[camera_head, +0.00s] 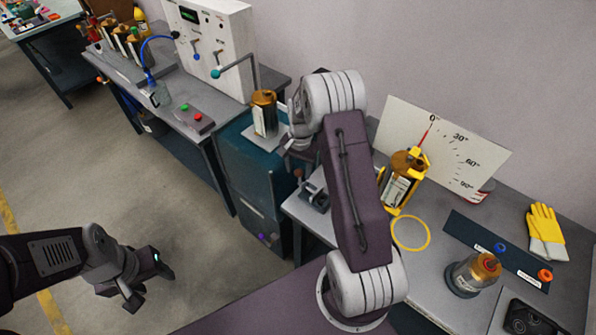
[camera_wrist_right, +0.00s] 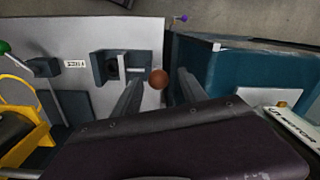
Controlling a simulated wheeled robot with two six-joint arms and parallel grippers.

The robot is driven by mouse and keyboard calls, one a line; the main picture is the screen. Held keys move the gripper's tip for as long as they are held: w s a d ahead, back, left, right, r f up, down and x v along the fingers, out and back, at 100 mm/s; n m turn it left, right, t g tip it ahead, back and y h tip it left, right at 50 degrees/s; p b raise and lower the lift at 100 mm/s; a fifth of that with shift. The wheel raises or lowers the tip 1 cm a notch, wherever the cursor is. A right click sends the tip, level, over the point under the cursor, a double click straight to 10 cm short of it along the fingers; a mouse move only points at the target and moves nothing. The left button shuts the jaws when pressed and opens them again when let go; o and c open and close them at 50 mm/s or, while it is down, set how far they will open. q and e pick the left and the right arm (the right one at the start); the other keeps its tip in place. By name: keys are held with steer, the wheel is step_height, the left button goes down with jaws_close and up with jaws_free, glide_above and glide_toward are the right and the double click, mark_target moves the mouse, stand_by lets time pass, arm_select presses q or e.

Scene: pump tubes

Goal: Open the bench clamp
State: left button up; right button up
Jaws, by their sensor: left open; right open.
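The bench clamp (camera_head: 316,196) is a small dark grey device at the left edge of the right-hand bench. In the right wrist view, the clamp (camera_wrist_right: 112,66) lies left of my fingers. A brown ball knob (camera_wrist_right: 158,79) shows beside it, between my right gripper's (camera_wrist_right: 160,74) two open fingers; I cannot tell whether they touch it. The knob also shows small in the head view (camera_head: 298,172). My right gripper (camera_head: 297,158) is just above and behind the clamp, partly hidden by my arm. My left gripper (camera_head: 148,287) is open and empty over the floor.
A teal cabinet (camera_head: 246,178) with an amber bottle (camera_head: 264,112) on top stands left of the clamp. A yellow-framed bottle (camera_head: 402,180) stands on the bench before an angle board (camera_head: 452,145). Another bottle (camera_head: 474,272) and yellow gloves (camera_head: 544,230) are farther right.

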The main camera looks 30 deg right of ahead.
steer(key=shift+s+f, duration=0.25)
steer(key=shift+f, duration=0.4)
steer(key=shift+w+f, duration=0.15)
steer(key=c, duration=1)
jaws_close()
steer(key=shift+w, duration=0.1)
